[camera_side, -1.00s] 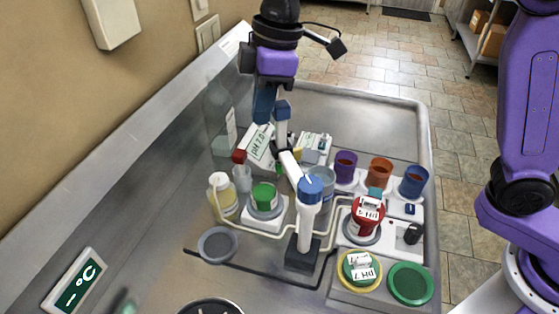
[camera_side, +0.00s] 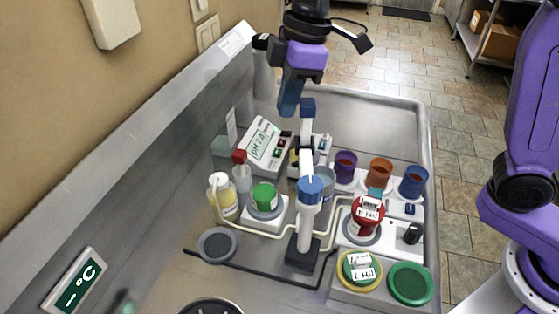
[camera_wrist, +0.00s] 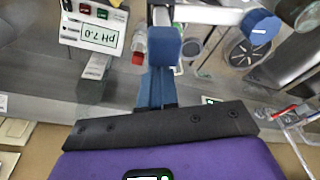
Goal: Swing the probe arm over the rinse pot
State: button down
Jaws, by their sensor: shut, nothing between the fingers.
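The probe arm's white post with a blue cap (camera_side: 311,190) stands in a dark base in the side view. Its arm points away to the back, ending in an upright white piece with a blue top (camera_side: 307,105). My gripper (camera_side: 288,108) is shut and empty, just left of that blue top. In the wrist view the shut blue fingers (camera_wrist: 156,78) are close against the blue top (camera_wrist: 163,47); I cannot tell whether they touch. A clear bluish pot (camera_side: 325,172), possibly the rinse pot, is partly hidden behind the post's cap. The probe tip is hidden.
A pH meter (camera_side: 264,146) stands left of the arm's end. A green-topped vessel (camera_side: 264,196) and a yellowish bottle (camera_side: 223,197) stand left of the post. Purple (camera_side: 345,166), orange (camera_side: 380,172) and blue (camera_side: 413,182) cups are at right.

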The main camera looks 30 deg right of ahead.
aim_at(307, 99)
jog(key=shift+d, duration=0.2)
jog(key=shift+s+d, duration=0.3)
jog(key=shift+d, duration=0.35)
jog(key=shift+s+d, duration=0.25)
jog(key=shift+d, duration=0.35)
jog(key=shift+a, duration=0.15)
jog(key=shift+w+a, duration=0.35)
jog(key=shift+a, duration=0.2)
notch_tip(307, 99, up, 6)
dwell(1.7)
